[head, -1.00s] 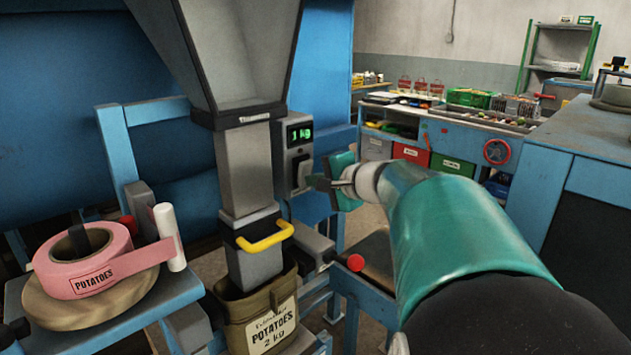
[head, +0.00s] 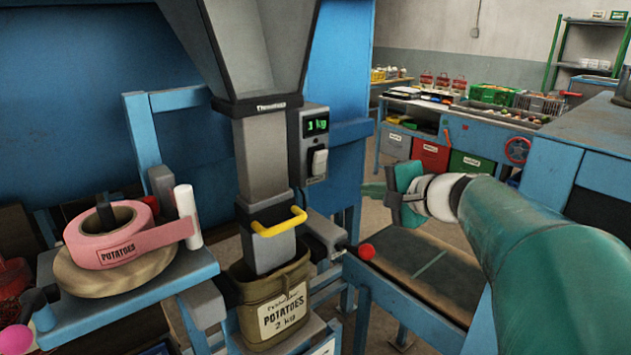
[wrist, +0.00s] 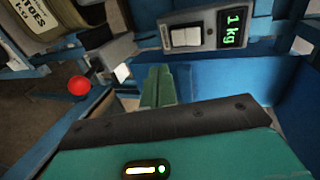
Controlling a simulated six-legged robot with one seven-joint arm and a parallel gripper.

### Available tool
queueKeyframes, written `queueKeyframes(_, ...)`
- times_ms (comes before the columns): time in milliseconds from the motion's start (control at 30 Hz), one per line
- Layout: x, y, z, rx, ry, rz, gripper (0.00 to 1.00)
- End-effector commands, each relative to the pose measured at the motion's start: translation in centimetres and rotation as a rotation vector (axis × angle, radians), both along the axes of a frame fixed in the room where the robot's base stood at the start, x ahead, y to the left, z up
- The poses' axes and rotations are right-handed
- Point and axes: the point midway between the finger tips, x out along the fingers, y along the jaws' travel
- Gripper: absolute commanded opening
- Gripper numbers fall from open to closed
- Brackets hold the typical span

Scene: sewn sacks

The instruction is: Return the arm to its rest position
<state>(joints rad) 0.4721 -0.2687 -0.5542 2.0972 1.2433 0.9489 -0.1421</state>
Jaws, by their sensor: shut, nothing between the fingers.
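My gripper (head: 378,190) is in the middle right of the head view, at the end of my teal arm. It points left toward the filling machine and touches nothing. In the wrist view its two green fingers (wrist: 158,86) lie together, shut with nothing between them. The control box (head: 315,145) with a white switch and a display reading 1 kg is left of the gripper, apart from it. It also shows at the top of the wrist view (wrist: 187,36).
A potato sack (head: 277,305) hangs under the spout with the yellow handle (head: 278,222). A red knob (head: 366,251) sticks out below the gripper. A pink tape roll (head: 108,235) lies on the left stand. A blue bench (head: 455,135) with bins is behind; floor shows between.

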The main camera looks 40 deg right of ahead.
Motion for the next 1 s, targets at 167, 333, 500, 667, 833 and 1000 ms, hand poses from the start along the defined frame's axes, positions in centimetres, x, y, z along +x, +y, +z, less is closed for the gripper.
queueKeyframes(167, -1.0, 0.0, 0.0, 0.0, 0.001, 0.0, 0.0)
queueKeyframes(333, -1.1, 0.0, 0.0, 0.0, 0.001, 0.0, 0.0)
queueKeyframes(500, -1.2, 0.0, 0.0, 0.0, 0.0, 0.0, 0.0)
queueKeyframes(667, -1.2, 0.0, 0.0, -0.001, 0.001, 0.001, 0.0)
queueKeyframes(833, -0.2, 3.5, -1.0, -0.039, 0.053, 0.092, 0.0)
queueKeyframes(1000, 0.7, 13.3, -4.3, -0.204, 0.208, 0.352, 0.0)
